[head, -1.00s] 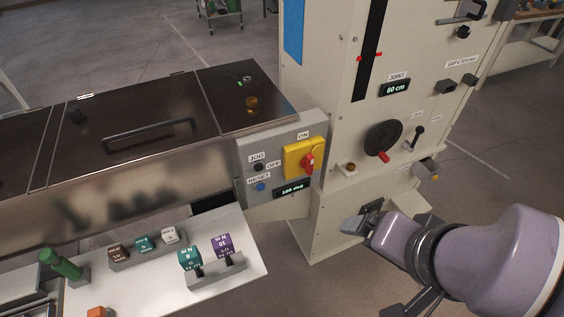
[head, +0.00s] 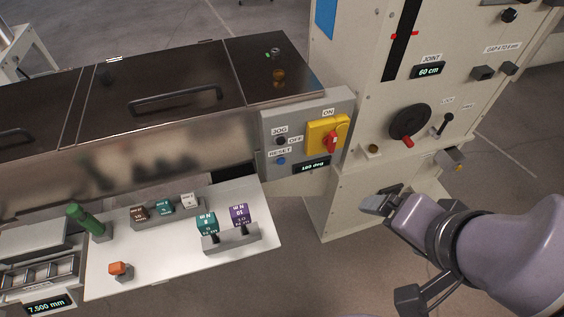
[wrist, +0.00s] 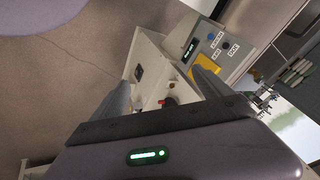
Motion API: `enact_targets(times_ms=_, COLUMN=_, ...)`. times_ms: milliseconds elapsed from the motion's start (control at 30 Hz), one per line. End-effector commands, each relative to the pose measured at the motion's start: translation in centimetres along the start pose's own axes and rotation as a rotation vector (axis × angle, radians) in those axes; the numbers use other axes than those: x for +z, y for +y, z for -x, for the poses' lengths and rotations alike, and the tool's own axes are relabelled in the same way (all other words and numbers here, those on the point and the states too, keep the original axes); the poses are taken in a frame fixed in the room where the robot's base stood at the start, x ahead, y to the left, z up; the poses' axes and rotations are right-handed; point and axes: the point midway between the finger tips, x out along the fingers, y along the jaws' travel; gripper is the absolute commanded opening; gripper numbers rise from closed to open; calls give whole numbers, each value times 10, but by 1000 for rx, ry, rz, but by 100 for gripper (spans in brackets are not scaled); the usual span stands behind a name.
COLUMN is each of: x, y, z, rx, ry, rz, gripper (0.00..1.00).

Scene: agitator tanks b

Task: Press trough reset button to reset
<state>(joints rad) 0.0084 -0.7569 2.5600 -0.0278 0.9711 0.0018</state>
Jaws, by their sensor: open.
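The blue RESET button (head: 281,161) sits on the grey control box at the right end of the trough (head: 150,150), below the black JOG button (head: 280,141). To its right are the yellow-and-red ON/OFF switch (head: 329,136) and a display (head: 312,166) reading about 180 deg. My gripper (head: 378,204) is to the right of and lower than the box, apart from it, in front of the cream cabinet. In the wrist view the open, empty fingers (wrist: 162,95) frame the cabinet, and the blue button (wrist: 211,36) shows small at the upper right.
The cream cabinet (head: 345,195) with a black handwheel (head: 409,122) stands behind my gripper. A white shelf (head: 180,260) left of my gripper carries coloured blocks, a green-handled tool (head: 82,220) and an orange-topped piece (head: 120,270). Floor shows between shelf and arm.

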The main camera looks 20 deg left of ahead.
Motion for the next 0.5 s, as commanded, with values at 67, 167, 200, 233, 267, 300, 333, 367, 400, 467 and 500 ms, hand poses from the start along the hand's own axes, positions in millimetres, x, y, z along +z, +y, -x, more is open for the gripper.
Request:
enact_targets(times_ms=67, x=0, y=0, z=0, rx=0, ry=0, rz=0, gripper=89)
enact_targets(times_ms=167, x=0, y=0, z=0, rx=0, ry=0, rz=0, gripper=77)
enact_targets(times_ms=200, x=0, y=0, z=0, rx=0, ry=0, rz=0, gripper=69)
enact_targets(times_ms=233, x=0, y=0, z=0, rx=0, ry=0, rz=0, gripper=64)
enact_targets(times_ms=267, x=0, y=0, z=0, rx=0, ry=0, rz=0, gripper=58)
enact_targets(times_ms=300, x=0, y=0, z=0, rx=0, ry=0, rz=0, gripper=50)
enact_targets(times_ms=333, x=0, y=0, z=0, rx=0, ry=0, rz=0, gripper=44)
enact_targets(times_ms=367, x=0, y=0, z=0, rx=0, ry=0, rz=0, gripper=38)
enact_targets(times_ms=400, x=0, y=0, z=0, rx=0, ry=0, rz=0, gripper=30)
enact_targets(times_ms=467, x=0, y=0, z=0, rx=0, ry=0, rz=0, gripper=18)
enact_targets(times_ms=500, x=0, y=0, z=0, rx=0, ry=0, rz=0, gripper=11)
